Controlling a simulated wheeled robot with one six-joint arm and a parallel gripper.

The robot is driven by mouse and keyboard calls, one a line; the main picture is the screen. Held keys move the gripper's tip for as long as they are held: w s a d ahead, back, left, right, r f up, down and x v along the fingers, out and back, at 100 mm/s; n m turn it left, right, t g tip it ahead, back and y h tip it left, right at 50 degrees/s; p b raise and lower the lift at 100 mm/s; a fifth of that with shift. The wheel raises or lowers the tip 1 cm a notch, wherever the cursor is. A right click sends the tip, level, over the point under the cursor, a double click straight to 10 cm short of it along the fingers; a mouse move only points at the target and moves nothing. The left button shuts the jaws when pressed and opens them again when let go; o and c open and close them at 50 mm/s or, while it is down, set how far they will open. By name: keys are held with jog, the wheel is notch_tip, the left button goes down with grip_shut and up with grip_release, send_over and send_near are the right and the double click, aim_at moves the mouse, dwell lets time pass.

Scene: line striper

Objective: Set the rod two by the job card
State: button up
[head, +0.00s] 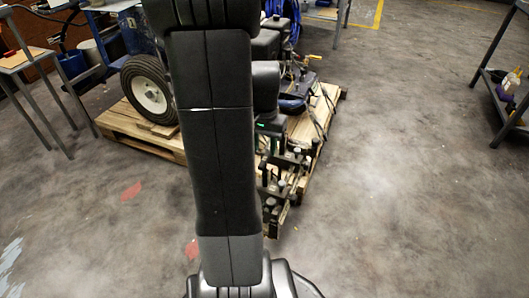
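The line striper (288,72) sits on a wooden pallet (318,112), partly hidden behind my dark arm, which crosses the middle of the view. Its black wheel with a white hub (149,92) shows to the left of the arm. A cluster of dark brackets with pale round knobs (283,184) is at the near end of the pallet. My gripper (273,150) seems to be just above this cluster, below the wrist with a small green light. Its fingers blend with the dark parts, so their opening and any contact are unclear. I cannot single out rod two or a job card.
A metal shelf (497,92) with a purple item is at the right edge. The concrete floor (410,190) is clear right of the pallet and in front.

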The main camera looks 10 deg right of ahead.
aim_at(265, 158)
notch_tip(265, 158, up, 6)
jog(key=shift+f+p, duration=0.2)
jog(key=shift+p, duration=0.55)
notch_tip(265, 158, down, 14)
jog(key=b, duration=0.6)
jog(key=shift+r+p, duration=0.7)
jog(key=shift+r, duration=0.8)
